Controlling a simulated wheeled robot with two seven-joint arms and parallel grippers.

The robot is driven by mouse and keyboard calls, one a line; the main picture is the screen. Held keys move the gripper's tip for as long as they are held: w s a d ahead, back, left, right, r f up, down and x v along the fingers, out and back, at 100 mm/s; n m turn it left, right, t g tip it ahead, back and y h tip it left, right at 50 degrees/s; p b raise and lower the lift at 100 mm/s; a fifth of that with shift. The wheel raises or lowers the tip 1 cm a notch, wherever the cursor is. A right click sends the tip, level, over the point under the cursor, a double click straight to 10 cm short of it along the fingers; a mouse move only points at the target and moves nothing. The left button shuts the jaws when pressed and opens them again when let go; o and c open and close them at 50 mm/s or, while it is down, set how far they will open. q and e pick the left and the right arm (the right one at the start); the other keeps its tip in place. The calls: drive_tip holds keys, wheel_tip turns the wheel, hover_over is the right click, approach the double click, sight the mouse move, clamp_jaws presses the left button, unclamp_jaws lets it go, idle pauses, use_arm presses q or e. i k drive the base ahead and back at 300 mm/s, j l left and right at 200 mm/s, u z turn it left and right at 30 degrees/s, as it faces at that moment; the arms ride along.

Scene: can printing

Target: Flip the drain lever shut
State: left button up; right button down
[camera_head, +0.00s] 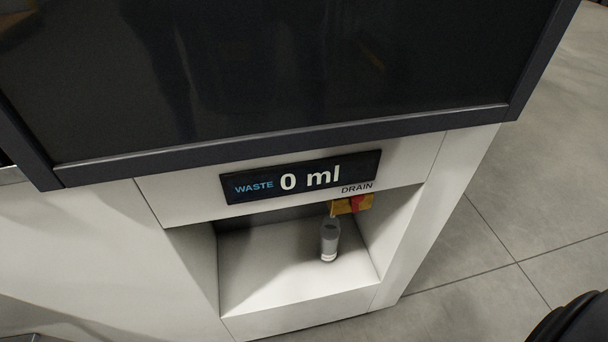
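A clear bottle with a grey tint (330,241) stands upright in the recess under the valve. The display (300,177) above reads "WASTE 0 ml". Neither of my grippers is in view.
The white recess (290,299) has side walls and a front lip. A large dark panel (270,70) with a grey frame juts above it. Grey tiled floor (530,180) is clear at the right. A black rounded part shows at the bottom right corner.

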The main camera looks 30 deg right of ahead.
sight(355, 200)
drive_tip(key=z, duration=1.25)
